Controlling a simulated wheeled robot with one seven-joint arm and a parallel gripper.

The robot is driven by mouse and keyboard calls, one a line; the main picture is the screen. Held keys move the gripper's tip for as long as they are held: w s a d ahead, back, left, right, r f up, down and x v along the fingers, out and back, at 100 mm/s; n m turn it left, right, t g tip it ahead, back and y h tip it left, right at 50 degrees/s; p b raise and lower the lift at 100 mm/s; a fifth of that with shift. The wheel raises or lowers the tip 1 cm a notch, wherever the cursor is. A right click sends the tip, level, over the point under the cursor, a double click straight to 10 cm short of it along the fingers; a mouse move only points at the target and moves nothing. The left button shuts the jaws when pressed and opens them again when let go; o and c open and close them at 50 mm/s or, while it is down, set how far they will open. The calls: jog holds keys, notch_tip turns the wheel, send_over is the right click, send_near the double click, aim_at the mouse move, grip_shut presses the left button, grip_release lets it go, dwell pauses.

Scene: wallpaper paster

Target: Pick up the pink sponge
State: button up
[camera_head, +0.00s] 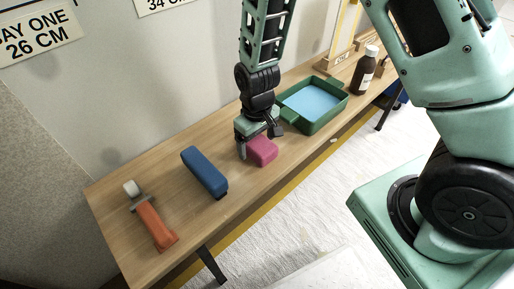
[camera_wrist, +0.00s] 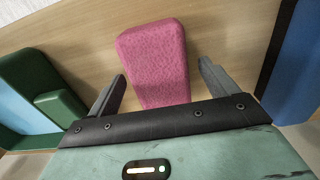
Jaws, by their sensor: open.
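The pink sponge (camera_head: 262,151) lies on the wooden table in the head view, just below my gripper. In the wrist view the pink sponge (camera_wrist: 156,62) lies ahead of and partly between my two fingers, with its near end hidden by the gripper's body. My gripper (camera_wrist: 162,84) is open, with one finger to each side of the sponge and a visible gap on both sides. In the head view my gripper (camera_head: 259,143) is close over the sponge; whether it touches cannot be told.
A blue block (camera_head: 204,172) stands left of the sponge, and an orange-handled tool (camera_head: 154,222) lies farther left. A green tray (camera_head: 318,126) with blue inside is close on the right. A brown bottle (camera_head: 365,72) stands behind it. The wooden table (camera_head: 120,188) runs along the wall.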

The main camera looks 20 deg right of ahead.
aim_at(257, 141)
jog(key=shift+f, duration=0.35)
jog(key=c, duration=1.1)
jog(key=shift+o, duration=0.2)
notch_tip(257, 141, up, 10)
jog(key=shift+r+p, duration=0.1)
jog(key=shift+p, duration=1.15)
jog(key=shift+o, duration=0.9)
jog(key=shift+c, duration=0.9)
